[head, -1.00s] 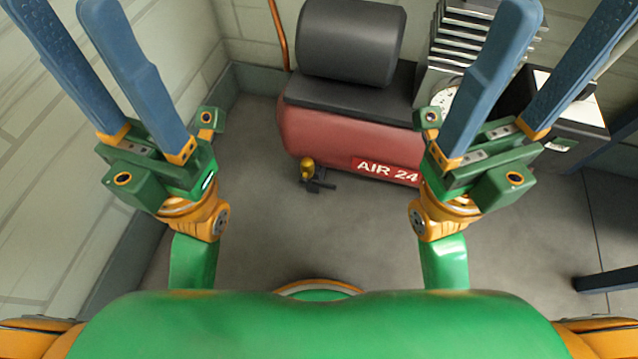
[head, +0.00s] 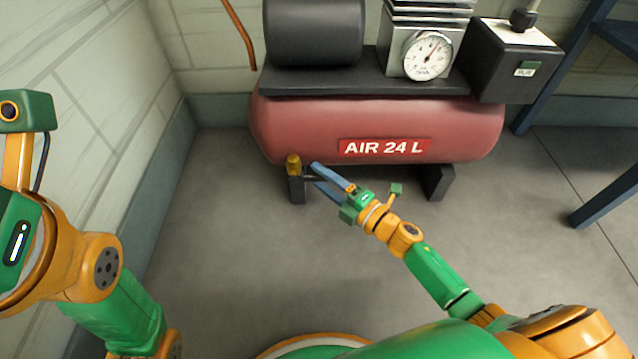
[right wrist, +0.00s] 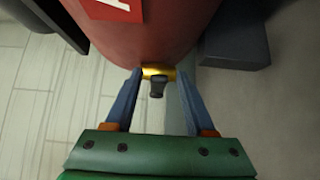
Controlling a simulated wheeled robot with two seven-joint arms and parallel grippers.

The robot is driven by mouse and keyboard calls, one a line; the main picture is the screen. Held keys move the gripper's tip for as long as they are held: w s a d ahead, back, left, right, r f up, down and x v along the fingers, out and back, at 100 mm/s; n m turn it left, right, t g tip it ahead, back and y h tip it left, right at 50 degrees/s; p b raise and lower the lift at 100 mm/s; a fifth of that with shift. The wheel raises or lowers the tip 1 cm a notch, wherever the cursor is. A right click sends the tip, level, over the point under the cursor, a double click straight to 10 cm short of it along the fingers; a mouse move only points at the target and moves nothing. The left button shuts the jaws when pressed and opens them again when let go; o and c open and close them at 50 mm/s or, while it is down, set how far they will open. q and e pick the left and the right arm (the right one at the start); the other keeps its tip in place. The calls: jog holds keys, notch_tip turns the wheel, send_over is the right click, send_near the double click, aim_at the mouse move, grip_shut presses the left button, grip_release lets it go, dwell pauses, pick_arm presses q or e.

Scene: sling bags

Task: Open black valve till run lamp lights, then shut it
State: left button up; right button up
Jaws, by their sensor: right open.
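The valve (head: 293,164) has a brass body and sits low at the left end of the red tank. In the right wrist view its black handle (right wrist: 157,88) hangs below the brass part (right wrist: 158,72). My right gripper (head: 312,172) is open beside the valve. In the right wrist view its blue fingers (right wrist: 157,84) stand on either side of the black handle, with gaps visible. My left gripper is cut off at the left edge of the head view and its fingers are out of frame. I cannot make out a lit run lamp.
The red tank (head: 290,125) marked AIR 24 L carries a dark cylinder (head: 315,32) and a pressure gauge (head: 427,54). A black box (head: 500,60) with a small green label stands at right. Blue shelf posts (head: 600,205) are at far right. The floor in front is clear.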

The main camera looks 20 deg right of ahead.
jog(key=shift+w+a, duration=0.15)
jog(key=shift+w, duration=0.1)
grip_shut()
dwell(1.3)
